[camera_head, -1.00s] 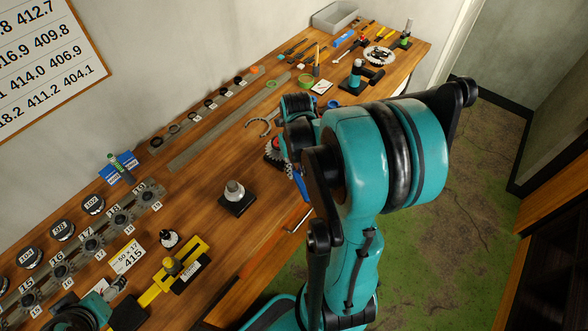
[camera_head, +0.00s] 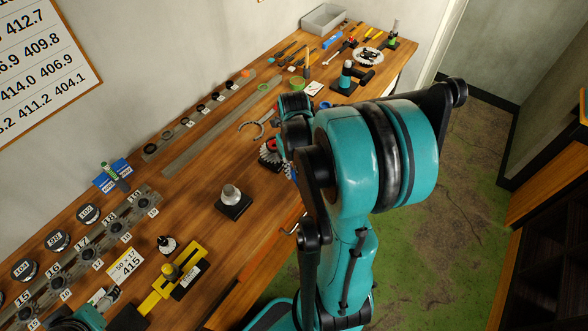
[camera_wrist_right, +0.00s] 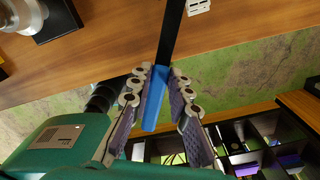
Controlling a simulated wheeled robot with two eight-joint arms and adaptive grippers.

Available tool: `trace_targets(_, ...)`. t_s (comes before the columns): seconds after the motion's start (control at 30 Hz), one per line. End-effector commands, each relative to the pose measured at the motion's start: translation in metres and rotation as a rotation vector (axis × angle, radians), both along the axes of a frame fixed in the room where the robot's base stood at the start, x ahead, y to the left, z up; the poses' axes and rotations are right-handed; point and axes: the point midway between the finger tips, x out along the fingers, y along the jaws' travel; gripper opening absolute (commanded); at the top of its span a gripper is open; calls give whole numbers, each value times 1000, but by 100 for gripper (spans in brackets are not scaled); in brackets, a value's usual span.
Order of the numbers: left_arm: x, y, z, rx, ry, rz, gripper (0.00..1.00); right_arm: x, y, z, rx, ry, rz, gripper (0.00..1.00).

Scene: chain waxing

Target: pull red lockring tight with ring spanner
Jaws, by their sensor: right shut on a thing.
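My right gripper (camera_wrist_right: 157,105) is shut on a blue handle (camera_wrist_right: 156,98) with a dark shaft running up out of the wrist view. I take this for the spanner; its ring end is out of that view. A toothed cog with a red part (camera_head: 271,146) sits on the bench just left of my right wrist; whether the red part is the lockring cannot be told. A piece of my left arm (camera_head: 78,320) shows at the bottom left, its gripper unclear.
A grey post on a black base (camera_head: 232,200) stands mid-bench. A yellow and black fixture (camera_head: 172,275) lies nearer, with numbered holders (camera_head: 90,247) along the left. A curved grey tool (camera_head: 252,128) lies behind the cog. Bare wood (camera_head: 200,190) surrounds the post.

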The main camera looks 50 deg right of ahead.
Motion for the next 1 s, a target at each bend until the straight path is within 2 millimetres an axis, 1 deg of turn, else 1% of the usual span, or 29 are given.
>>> trace_targets(0.03, 0, 0, 5, 0, 0, 0, 77, -2, -1, 5, -2, 4, -6, 0)
trace_targets(0.7, 0, 0, 32, 0, 0, 0, 77, 0, 0, 40, 0, 0, -3, 0)
trace_targets(1.0, 0, 0, 32, 0, 0, 0, 77, 0, 0, 41, 0, 0, -2, 0)
